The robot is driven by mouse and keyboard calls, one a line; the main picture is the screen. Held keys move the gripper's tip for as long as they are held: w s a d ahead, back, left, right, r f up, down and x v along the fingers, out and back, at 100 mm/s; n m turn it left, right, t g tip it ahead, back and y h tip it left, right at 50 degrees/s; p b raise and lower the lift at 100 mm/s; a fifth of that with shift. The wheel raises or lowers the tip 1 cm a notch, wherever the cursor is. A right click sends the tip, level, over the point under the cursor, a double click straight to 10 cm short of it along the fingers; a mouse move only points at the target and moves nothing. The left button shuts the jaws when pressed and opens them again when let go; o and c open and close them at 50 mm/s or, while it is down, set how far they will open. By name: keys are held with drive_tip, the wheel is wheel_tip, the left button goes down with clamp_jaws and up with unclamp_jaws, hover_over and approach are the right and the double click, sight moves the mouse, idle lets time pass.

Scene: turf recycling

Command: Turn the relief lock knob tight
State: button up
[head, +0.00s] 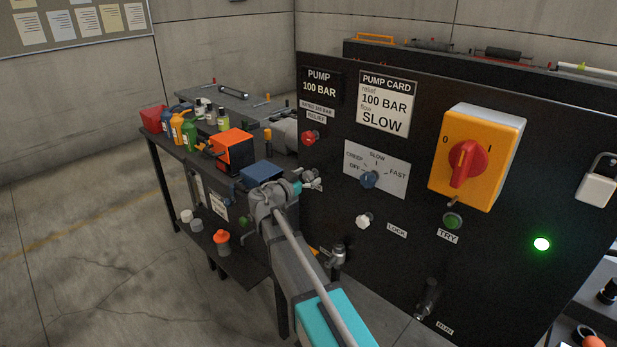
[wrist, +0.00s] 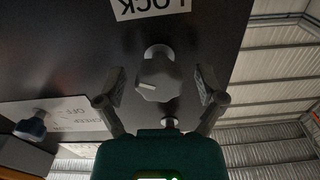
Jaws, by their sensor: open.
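The relief lock knob (wrist: 158,79) is a grey lobed knob with a pale mark on its face. It stands out from the dark panel beside an inverted LOCK label (wrist: 150,8) in the wrist view. My gripper (wrist: 161,84) is open, with one finger on each side of the knob and a visible gap on both sides. In the head view my gripper (head: 308,184) is at the panel's left part, below the red relief knob (head: 310,138). There the gripper partly hides the lock knob.
A speed card with a blue selector knob (head: 369,180) is right of my gripper. A yellow switch box (head: 484,150) and a lit green lamp (head: 542,244) are farther right. A cluttered bench (head: 180,150) stands left.

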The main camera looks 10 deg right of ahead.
drive_tip(key=shift+c, duration=0.2)
drive_tip(key=c, duration=1.1)
drive_tip(key=shift+n, duration=0.3)
drive_tip(key=n, duration=0.4)
drive_tip(key=shift+w+n, duration=0.1)
drive_tip(key=shift+n, duration=0.3)
drive_tip(key=n, duration=1.2)
drive_tip(key=shift+a+n, duration=0.1)
drive_tip(key=shift+n, duration=0.3)
drive_tip(key=n, duration=0.5)
drive_tip(key=shift+n, duration=0.4)
